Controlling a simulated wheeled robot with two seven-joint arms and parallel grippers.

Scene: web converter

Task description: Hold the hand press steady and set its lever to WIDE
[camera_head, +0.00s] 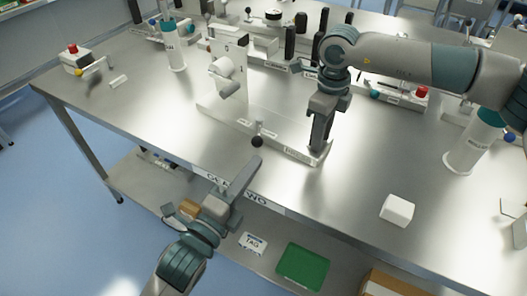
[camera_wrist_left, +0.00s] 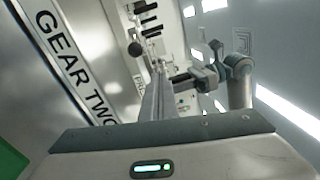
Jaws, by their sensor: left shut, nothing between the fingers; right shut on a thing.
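The hand press (camera_head: 228,80) stands on the steel bench, with a white upright and a long white base plate. Its lever ends in a black ball knob (camera_head: 257,141) near the base's front edge; the knob also shows in the left wrist view (camera_wrist_left: 135,49). The label (camera_head: 297,155) on the base is too small to read. My right gripper (camera_head: 319,146) points down at the base's right end and is shut on it; its fingertips are partly hidden. My left gripper (camera_head: 256,162) is shut and empty, just in front of and below the knob, apart from it.
The bench edge (camera_head: 245,192) bears a "GEAR TWO" label, also in the left wrist view (camera_wrist_left: 75,65). A white block (camera_head: 397,209) lies front right. White cylinders (camera_head: 174,50) stand left and right (camera_head: 470,145). A green tray (camera_head: 303,267) lies on the lower shelf.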

